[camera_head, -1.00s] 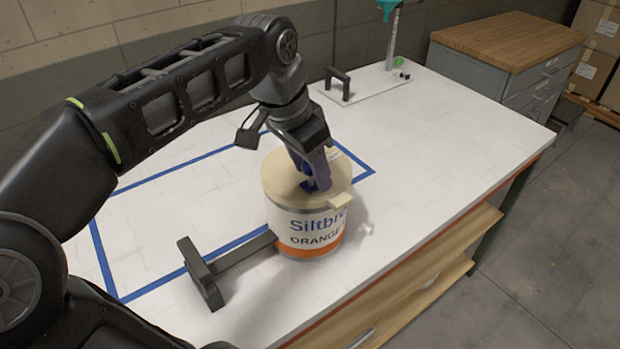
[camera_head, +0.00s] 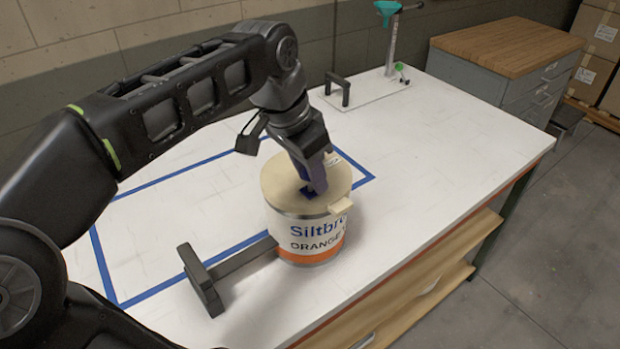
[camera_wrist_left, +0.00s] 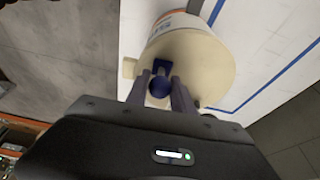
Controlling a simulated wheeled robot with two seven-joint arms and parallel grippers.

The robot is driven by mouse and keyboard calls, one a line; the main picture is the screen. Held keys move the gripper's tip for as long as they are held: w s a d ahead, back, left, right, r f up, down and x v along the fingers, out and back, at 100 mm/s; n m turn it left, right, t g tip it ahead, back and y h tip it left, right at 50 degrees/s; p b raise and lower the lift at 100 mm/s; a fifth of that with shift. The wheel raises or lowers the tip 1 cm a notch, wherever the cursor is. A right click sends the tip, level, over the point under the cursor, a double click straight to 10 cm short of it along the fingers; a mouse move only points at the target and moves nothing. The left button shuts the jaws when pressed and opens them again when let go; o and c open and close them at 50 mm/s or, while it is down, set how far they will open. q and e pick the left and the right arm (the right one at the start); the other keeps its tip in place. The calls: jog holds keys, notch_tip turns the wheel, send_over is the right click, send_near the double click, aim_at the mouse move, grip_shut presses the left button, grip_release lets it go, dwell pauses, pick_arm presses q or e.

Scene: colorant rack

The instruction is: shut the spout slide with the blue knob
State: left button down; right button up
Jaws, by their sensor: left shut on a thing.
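A round canister (camera_head: 308,240) with a cream lid, a white label reading "Siltbro… ORANGE" and an orange band stands upright on the table. A cream spout (camera_head: 341,206) juts from its rim on the near right, and also shows in the left wrist view (camera_wrist_left: 130,68). The blue knob (camera_wrist_left: 160,87) stands on the lid, between the fingers of my left gripper (camera_wrist_left: 162,100). My left gripper (camera_head: 318,191) points down at the lid and is shut on the knob. In the head view the fingers mostly hide the knob. My right gripper is not in view.
A dark handle (camera_head: 230,272) sticks out from the canister's left side over the white table (camera_head: 440,170). Blue tape (camera_head: 180,180) marks a rectangle behind it. A stand with a teal funnel (camera_head: 388,12) and a plate with a dark handle (camera_head: 340,88) are at the back. The table's right is clear.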

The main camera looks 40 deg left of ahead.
pick_arm(q)
jog(key=shift+d, duration=0.15)
dwell(0.5)
jog(key=shift+s+d, duration=0.25)
jog(key=shift+d, duration=0.7)
jog(key=shift+s+d+b, duration=0.15)
jog(key=shift+d+b, duration=0.15)
jog(key=shift+d, duration=0.2)
jog(key=c, duration=1)
grip_release()
jog(key=shift+r, duration=0.1)
